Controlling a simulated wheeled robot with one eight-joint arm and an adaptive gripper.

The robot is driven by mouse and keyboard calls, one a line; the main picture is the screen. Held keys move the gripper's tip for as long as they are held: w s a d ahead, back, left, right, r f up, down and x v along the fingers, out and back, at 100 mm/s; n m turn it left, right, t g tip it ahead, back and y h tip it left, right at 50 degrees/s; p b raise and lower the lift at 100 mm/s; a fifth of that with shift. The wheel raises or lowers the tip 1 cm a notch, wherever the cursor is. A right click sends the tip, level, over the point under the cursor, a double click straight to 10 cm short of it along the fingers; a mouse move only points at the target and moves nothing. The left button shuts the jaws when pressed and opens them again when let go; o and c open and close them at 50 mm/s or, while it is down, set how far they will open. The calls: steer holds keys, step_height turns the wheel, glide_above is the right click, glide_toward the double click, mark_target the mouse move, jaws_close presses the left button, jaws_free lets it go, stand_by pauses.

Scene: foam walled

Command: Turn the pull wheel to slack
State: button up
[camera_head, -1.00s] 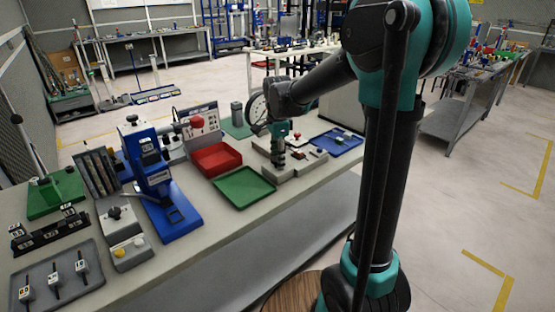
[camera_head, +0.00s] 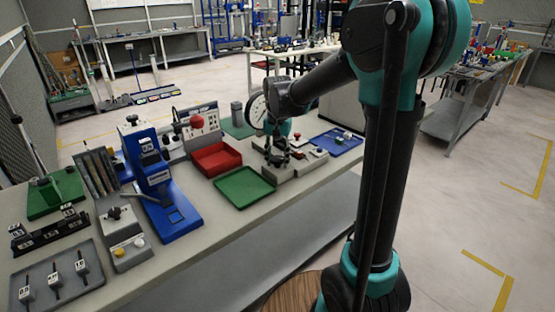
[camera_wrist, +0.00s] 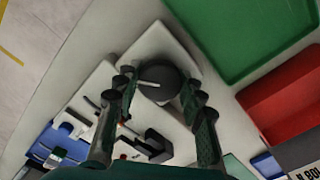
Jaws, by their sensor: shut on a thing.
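The pull wheel (camera_wrist: 160,80) is a dark round knob with a pale pointer line on top. It sits on a light grey block (camera_wrist: 180,42) at the front edge of the bench. In the wrist view my gripper (camera_wrist: 162,88) has one finger on each side of the wheel and is shut on it. In the head view my gripper (camera_head: 279,158) is low over the grey block, beside the green tray, and hides most of the wheel. I cannot read any slack mark.
A green tray (camera_head: 244,188) and a red bin (camera_head: 216,158) stand left of the gripper. A blue tray (camera_head: 338,142) with small parts lies to the right. A round dial (camera_head: 257,110) stands behind. A blue press (camera_head: 150,165) is further left.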

steer(key=n, duration=1.4)
steer(key=shift+n, duration=0.3)
steer(key=n, duration=0.3)
steer(key=shift+n, duration=0.3)
steer(key=n, duration=0.3)
steer(key=shift+n, duration=0.4)
steer(key=n, duration=0.3)
steer(key=shift+n, duration=2)
